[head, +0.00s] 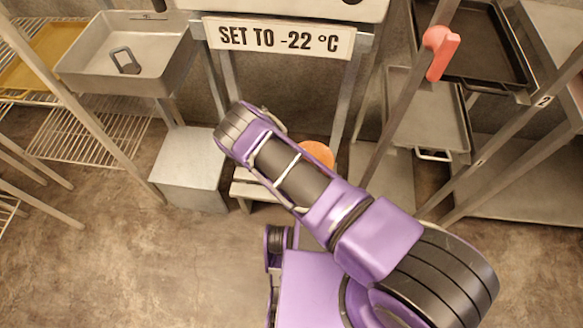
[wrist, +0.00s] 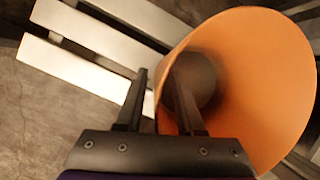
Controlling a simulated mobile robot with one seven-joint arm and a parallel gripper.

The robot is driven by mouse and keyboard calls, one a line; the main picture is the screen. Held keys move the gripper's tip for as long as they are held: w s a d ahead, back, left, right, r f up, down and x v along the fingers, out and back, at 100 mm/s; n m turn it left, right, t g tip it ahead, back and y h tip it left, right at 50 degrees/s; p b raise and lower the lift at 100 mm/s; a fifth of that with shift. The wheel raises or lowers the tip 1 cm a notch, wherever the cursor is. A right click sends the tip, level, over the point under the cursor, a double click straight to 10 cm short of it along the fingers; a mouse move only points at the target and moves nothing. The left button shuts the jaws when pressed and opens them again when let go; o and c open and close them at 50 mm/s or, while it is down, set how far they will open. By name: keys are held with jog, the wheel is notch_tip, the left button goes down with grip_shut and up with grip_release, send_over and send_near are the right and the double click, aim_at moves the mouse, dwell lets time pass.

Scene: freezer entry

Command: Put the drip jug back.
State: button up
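The orange drip jug (wrist: 255,75) fills the right of the wrist view, its wide mouth toward the camera and its inside dark at the bottom. In the head view only a small orange part of it (head: 318,153) shows behind my arm. It appears to be at a pale slatted stand (wrist: 75,65), which also shows low in the head view (head: 243,189). My gripper (wrist: 160,75) is open, with a gap between its fingers. The left finger appears outside the jug's near rim and the right finger overlaps its mouth. Contact cannot be told.
A grey box (head: 190,170) stands left of the slatted stand. A sign (head: 280,38) hangs above. A metal basin (head: 125,60) and wire racks are at left. The front floor is clear.

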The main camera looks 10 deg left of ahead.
jog(key=p+v, duration=0.2)
jog(key=v, duration=0.9)
jog(key=shift+s+r+p, duration=0.15)
jog(key=shift+r+p, duration=0.2)
jog(key=shift+r, duration=0.05)
